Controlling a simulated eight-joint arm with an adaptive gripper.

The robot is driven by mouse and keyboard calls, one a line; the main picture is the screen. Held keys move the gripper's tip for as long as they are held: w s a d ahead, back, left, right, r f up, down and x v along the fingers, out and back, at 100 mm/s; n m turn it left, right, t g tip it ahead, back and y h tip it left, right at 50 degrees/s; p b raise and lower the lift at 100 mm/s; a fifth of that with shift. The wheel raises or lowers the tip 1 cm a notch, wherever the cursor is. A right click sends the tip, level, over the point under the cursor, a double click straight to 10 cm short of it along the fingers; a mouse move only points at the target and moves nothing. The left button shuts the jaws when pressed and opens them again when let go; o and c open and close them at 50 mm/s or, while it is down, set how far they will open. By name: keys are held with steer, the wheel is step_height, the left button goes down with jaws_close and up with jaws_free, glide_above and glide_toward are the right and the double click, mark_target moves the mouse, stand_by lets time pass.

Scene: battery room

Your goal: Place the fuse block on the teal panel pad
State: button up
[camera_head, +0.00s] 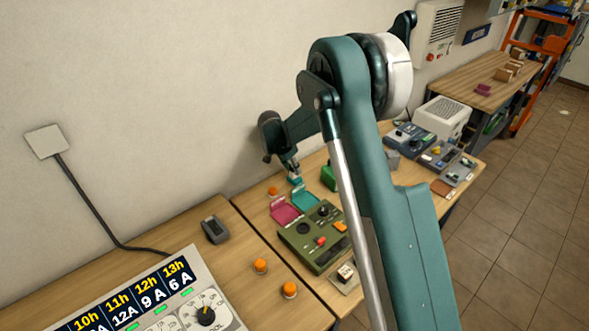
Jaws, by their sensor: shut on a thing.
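My gripper (293,174) points down just behind the teal panel pad (305,201), on the far side of the table near the wall. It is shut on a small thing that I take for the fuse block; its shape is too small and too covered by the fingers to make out. The teal pad lies behind a green control box, beside a magenta pad (285,211). I cannot tell whether the held thing touches anything below.
The green control box (306,255) with knobs stands in front of the pads. A bright green block (328,178) is to the right of my gripper. Orange buttons (261,266) and a dark handset (215,230) are to the left. My arm hides part of the table.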

steer(key=shift+f, duration=0.1)
steer(key=o, duration=0.9)
steer(key=v, duration=1.2)
steer(key=shift+p, duration=0.35)
